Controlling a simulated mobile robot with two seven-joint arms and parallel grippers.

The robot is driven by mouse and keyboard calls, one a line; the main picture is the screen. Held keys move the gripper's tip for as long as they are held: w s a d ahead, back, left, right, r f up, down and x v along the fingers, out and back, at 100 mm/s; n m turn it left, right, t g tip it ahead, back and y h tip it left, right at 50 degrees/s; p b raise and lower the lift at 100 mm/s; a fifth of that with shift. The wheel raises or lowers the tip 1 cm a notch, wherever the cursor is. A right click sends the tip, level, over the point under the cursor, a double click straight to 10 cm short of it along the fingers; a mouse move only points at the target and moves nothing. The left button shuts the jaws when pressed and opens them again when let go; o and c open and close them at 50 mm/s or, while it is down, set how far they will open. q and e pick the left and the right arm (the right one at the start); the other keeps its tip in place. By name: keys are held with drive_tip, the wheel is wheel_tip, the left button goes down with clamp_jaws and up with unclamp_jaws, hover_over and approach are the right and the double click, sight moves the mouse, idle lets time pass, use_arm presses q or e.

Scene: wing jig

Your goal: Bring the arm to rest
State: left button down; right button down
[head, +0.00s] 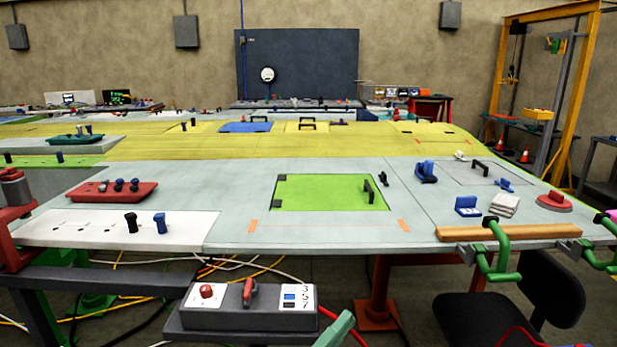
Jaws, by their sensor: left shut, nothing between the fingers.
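At the bottom edge of the head view, just right of the grey control box, a green tip shows that looks like part of my left gripper (338,328). It is shut and empty, apart from the wing panel and in front of its near edge. Most of it and the rest of that arm are cut off by the frame. My right gripper is not in view.
The control box (235,322) with red button and lever stands close to the left gripper. Behind it lies the wing panel (330,230) with a green hatch (328,192). Green clamps (494,250), a wooden strip (510,233) and a black chair (550,292) are at right.

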use_arm(q)
drive_tip(key=s+a+f+n+y, duration=0.2)
drive_tip(key=a+f+n+y, duration=0.5)
drive_tip(key=f, duration=0.4)
drive_tip(key=s+a+f+n+y, duration=0.2)
drive_tip(key=a+f+n+y, duration=0.4)
drive_tip(key=f+n, duration=0.45)
drive_tip(key=s+a+f+n+g+y, duration=0.1)
drive_tip(key=s+a+f+n+g, duration=0.2)
drive_tip(key=s+f, duration=0.4)
drive_tip(key=s+a+f+n+g, duration=0.3)
drive_tip(key=s+a+f, duration=0.2)
drive_tip(key=s+f, duration=0.1)
drive_tip(key=shift+s+a+f+n+y, duration=0.3)
drive_tip(key=shift+s+f+n+y, duration=0.1)
drive_tip(key=shift+s, duration=0.3)
